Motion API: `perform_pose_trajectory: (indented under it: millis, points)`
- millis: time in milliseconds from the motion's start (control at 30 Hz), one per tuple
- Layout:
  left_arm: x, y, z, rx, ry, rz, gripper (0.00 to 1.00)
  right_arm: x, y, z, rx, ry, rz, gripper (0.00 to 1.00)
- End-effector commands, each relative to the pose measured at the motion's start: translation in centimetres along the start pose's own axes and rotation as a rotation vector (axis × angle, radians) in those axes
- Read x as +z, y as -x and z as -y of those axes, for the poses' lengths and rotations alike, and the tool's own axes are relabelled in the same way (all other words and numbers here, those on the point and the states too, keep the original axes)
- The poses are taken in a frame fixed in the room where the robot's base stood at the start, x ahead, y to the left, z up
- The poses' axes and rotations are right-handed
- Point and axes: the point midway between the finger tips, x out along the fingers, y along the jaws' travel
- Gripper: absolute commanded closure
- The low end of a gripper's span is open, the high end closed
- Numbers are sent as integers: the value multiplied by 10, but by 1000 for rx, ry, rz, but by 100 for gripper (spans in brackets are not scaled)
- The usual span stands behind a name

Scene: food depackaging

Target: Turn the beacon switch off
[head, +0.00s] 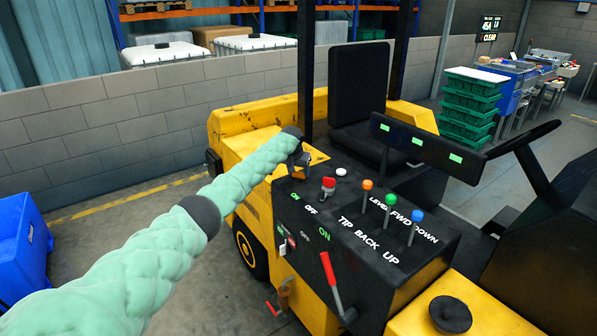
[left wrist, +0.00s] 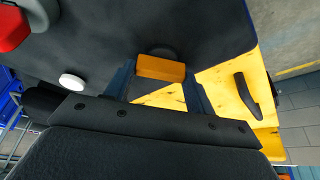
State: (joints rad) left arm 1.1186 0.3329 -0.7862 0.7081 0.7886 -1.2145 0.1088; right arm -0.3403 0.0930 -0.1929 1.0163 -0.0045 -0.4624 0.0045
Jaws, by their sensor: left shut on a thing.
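An orange block-like switch (left wrist: 161,68) stands on the black control panel (head: 372,220) in the left wrist view. No label marks it there, so I cannot confirm that it is the beacon switch. My left gripper (head: 299,164) reaches the panel's far left corner, and its dark fingers (left wrist: 162,80) stand on either side of the orange switch, closed on it. In the head view the gripper hides most of the switch, and its position cannot be read. My right gripper is not in view.
Next to the gripper are a red knob (head: 328,184) and a white button (head: 341,172). Orange, green and blue levers (head: 390,200) stand further right. A red-handled lever (head: 330,275) is in front. A black display bar (head: 425,148) and seat (head: 357,85) rise behind.

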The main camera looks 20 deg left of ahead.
Motion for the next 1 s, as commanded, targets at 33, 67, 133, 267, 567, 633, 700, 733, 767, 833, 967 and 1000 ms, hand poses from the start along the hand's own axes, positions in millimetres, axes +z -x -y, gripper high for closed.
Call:
perform_pose_trajectory:
  millis: [33,67,133,267,567,633,700,733,767,833,967,1000]
  points:
    - [-1,1,-1,-6,18,0,68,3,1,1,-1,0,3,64]
    - [-1,1,-1,-13,33,0,68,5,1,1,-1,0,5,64]
    - [-1,2,-2,-29,73,0,68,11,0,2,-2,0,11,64]
    - [-1,2,-3,-68,167,0,68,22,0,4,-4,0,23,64]
    - [-1,0,-5,-176,429,0,68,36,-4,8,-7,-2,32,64]
    - [-1,0,-5,-201,490,-1,68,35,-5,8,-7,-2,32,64]
    - [-1,-1,-5,-226,550,0,68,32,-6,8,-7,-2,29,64]
    - [-2,-1,-5,-237,575,0,68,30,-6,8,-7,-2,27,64]
    - [-2,-1,-6,-246,599,0,68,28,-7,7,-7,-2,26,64]
    - [-2,-1,-5,-269,654,-1,68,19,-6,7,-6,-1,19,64]
    - [-2,-2,-6,-306,745,-2,68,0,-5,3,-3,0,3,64]
    - [-2,-2,-6,-317,769,-1,68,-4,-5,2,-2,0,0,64]
